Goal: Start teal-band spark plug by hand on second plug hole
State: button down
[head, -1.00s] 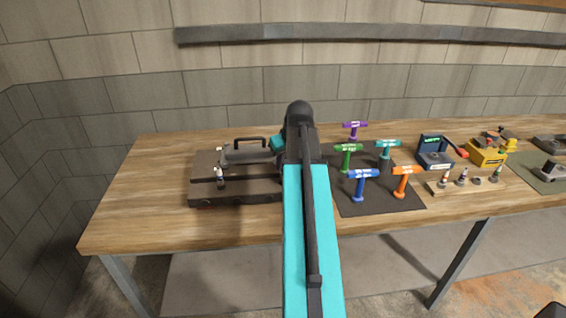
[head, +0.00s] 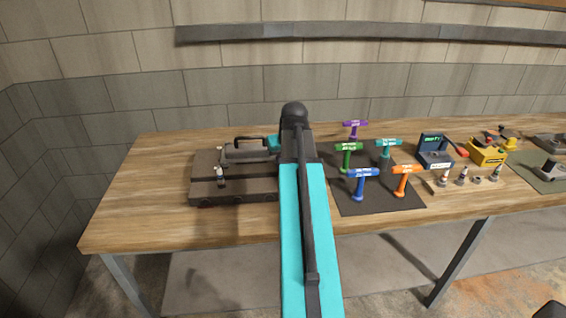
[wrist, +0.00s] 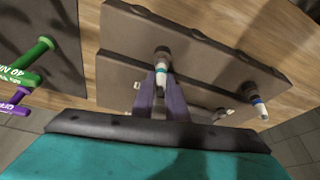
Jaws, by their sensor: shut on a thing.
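My gripper (wrist: 162,98) is shut on the teal-band spark plug (wrist: 160,75), with one purple finger on each side of its white body. The plug's dark metal end meets or hovers just over the front slab of the dark engine block (wrist: 215,50); I cannot tell how far it is in the hole. A blue-band plug (wrist: 257,102) stands in the same slab to the right in the wrist view; it also shows in the head view (head: 220,177). In the head view my arm hides the gripper and teal-band plug. The engine block (head: 240,190) sits on the bench's left.
The bench's left end is bare.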

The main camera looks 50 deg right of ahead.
jog(key=c, duration=1.7)
grip_release()
jog(key=shift+o, duration=0.2)
jog(key=shift+r, duration=0.2)
jog(key=b+v, duration=0.3)
jog(key=v, duration=1)
jog(key=shift+s+r+b, duration=0.2)
jog(key=shift+s+b, duration=0.05)
jog(key=shift+b, duration=0.05)
jog(key=shift+a, duration=0.1)
